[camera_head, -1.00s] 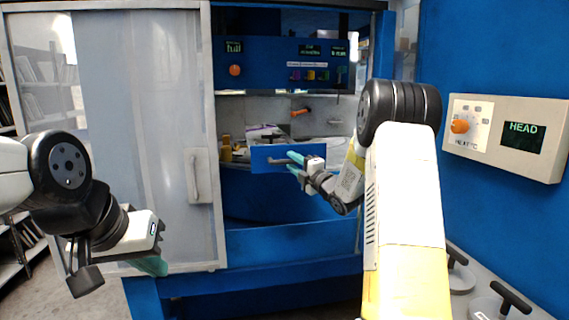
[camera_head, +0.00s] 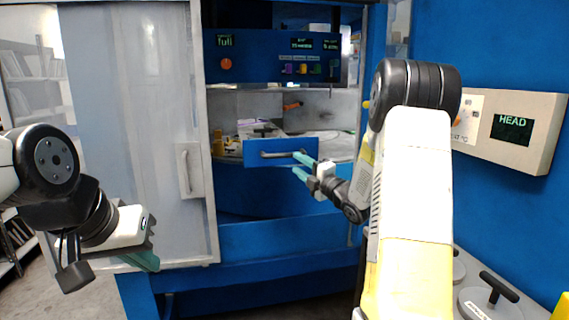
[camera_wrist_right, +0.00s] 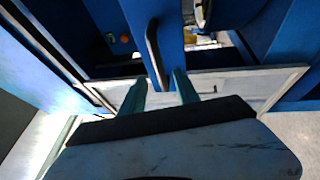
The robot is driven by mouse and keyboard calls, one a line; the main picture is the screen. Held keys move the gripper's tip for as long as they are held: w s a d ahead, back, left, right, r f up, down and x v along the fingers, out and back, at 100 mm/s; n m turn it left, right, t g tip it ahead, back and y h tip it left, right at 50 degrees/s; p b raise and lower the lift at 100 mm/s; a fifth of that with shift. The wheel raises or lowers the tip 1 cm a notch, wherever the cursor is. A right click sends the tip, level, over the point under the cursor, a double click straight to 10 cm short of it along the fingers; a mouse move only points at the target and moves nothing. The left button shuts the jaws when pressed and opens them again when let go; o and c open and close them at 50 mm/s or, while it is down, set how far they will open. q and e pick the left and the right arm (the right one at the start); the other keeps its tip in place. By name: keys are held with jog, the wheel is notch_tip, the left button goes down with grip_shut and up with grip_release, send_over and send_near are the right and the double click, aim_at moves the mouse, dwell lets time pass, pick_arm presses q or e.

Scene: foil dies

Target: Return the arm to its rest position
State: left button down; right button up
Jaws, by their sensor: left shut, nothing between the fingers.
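My right gripper (camera_head: 302,165) is open and empty, with its teal fingers apart, in front of the machine. In the right wrist view the fingers (camera_wrist_right: 160,92) point towards a dark bar handle (camera_wrist_right: 154,55) on a blue drawer front. The handle lies beyond the fingertips, not clasped. In the head view the drawer front (camera_head: 255,160) stands in the machine opening, with its handle (camera_head: 282,154) just left of the fingertips. My left gripper (camera_head: 146,261) is shut and empty at the lower left, before the pale sliding door.
The pale sliding door (camera_head: 120,110) with an upright handle (camera_head: 187,170) covers the machine's left side. A control box marked HEAD (camera_head: 545,130) is on the blue wall at right. Black-handled round lids (camera_head: 485,303) sit at lower right. A shelf stands far left.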

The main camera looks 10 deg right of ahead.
jog(key=s+d+r+m+g+h, duration=0.25)
jog(key=s+r+m+h, duration=0.4)
jog(key=m, duration=0.55)
jog(key=s+a+f+m+g, duration=0.3)
jog(key=s, duration=0.7)
jog(key=s+a+f+m+g, duration=0.2)
jog(key=s+a+m+g, duration=0.1)
jog(key=s, duration=0.7)
jog(key=s+a+f+m+g, duration=0.3)
jog(key=s+m, duration=0.2)
jog(key=s, duration=0.5)
jog(key=shift+s+f, duration=0.35)
jog(key=shift+s, duration=0.05)
jog(key=shift+w+g, duration=0.1)
jog(key=shift+g, duration=0.15)
jog(key=shift+c, duration=0.2)
